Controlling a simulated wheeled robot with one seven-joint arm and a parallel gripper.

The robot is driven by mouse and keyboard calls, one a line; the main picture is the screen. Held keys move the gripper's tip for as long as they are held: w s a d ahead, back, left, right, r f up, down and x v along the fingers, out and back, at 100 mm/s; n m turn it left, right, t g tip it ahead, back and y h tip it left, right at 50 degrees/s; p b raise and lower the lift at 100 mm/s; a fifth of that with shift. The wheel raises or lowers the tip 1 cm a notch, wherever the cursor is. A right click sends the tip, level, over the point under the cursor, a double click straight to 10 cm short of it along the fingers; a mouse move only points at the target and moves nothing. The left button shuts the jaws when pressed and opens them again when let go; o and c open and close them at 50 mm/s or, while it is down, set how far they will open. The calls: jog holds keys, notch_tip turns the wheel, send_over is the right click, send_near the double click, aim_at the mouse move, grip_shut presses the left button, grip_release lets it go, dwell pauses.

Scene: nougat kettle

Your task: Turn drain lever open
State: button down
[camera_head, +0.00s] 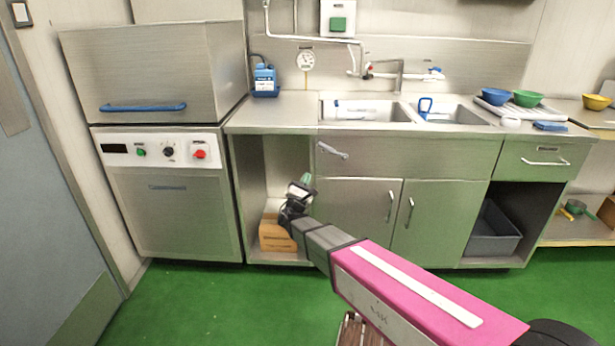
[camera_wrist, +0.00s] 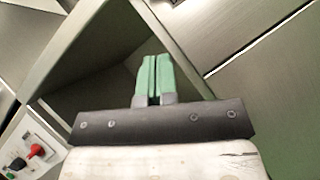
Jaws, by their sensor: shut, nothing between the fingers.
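The drain lever (camera_head: 332,150) is a short grey metal handle on the sink cabinet's front panel, just under the counter near its left end. It slants down to the right in the head view. My gripper (camera_head: 306,180) is below and a little left of the lever in that view, apart from it. Its green fingers are shut with nothing between them, as the wrist view (camera_wrist: 155,65) shows. A small piece of metal at the top edge of the wrist view is too cut off to identify.
Behind my gripper is an open cabinet bay with a cardboard box (camera_head: 276,234). Closed cabinet doors (camera_head: 355,205) are to its right. A dishwasher (camera_head: 170,205) stands on the left. The counter above holds a blue jug (camera_head: 265,82) and two sink basins.

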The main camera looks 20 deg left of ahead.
aim_at(333, 152)
jog(key=x, duration=0.8)
jog(key=shift+w, duration=0.1)
jog(key=shift+w+d+r, duration=0.15)
jog(key=shift+d+r, duration=0.5)
jog(key=shift+r, duration=0.35)
jog(key=shift+w+d+r, duration=0.25)
jog(key=shift+r, duration=0.35)
jog(key=shift+r, duration=0.1)
